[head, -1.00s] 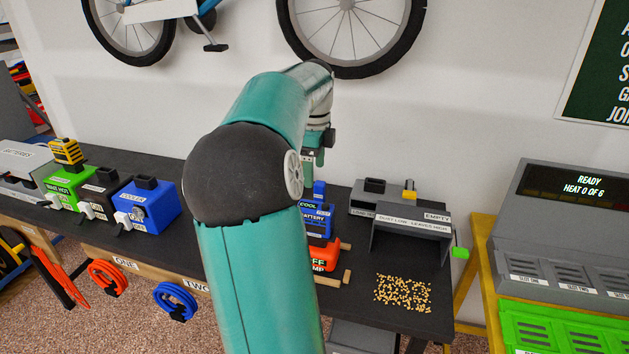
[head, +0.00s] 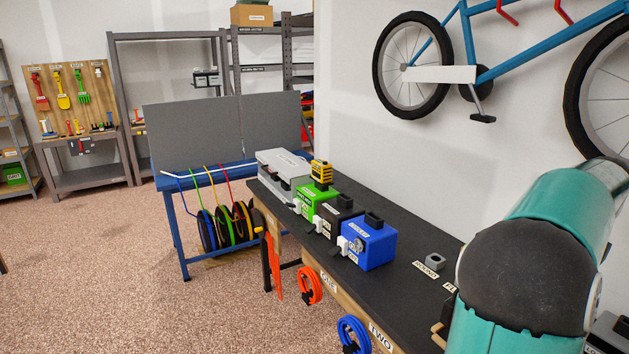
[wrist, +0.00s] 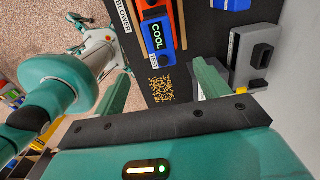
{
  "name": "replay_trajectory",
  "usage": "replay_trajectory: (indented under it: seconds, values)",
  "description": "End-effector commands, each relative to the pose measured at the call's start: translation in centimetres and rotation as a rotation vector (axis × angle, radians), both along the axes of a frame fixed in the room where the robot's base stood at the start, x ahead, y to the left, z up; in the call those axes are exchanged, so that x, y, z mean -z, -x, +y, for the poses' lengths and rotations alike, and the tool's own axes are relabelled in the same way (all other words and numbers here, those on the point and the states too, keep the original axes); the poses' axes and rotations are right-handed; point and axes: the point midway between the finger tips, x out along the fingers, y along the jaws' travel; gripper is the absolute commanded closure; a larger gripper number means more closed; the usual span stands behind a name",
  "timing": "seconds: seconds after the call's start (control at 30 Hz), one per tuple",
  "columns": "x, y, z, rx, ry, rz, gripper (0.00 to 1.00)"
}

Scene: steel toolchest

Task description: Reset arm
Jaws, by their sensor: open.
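My teal arm with a black joint fills the right side of the head view; its end is out of that picture. In the wrist view my gripper (wrist: 163,92) is open, its two green fingers wide apart with nothing between them touching. Beyond the fingers, the black bench top shows a blue battery (wrist: 157,37) with a COOL display, and a patch of tan pellets (wrist: 161,89). A grey device (wrist: 259,52) lies to the right of the fingers.
The black bench runs along the wall with a blue box (head: 370,246), a green box (head: 316,203) and a yellow-black battery (head: 321,173). A blue rack (head: 178,240) with cable reels stands beyond. A bicycle (head: 440,75) hangs on the wall. The floor at left is clear.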

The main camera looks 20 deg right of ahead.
Motion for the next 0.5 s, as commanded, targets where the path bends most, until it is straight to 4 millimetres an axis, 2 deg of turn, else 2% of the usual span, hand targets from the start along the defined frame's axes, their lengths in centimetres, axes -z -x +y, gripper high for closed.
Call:
replay_trajectory:
  seconds: [0.13,0.23,0.37,0.5]
  values:
    - [-0.1,-0.9,1.2,-0.071,-0.002,-0.019,0.26]
    - [-0.3,-2.7,4.0,-0.237,0.002,-0.061,0.26]
    - [-0.6,-6.0,9.9,-0.580,0.024,-0.130,0.26]
    - [-0.8,-8.6,17.3,-0.983,0.076,-0.193,0.26]
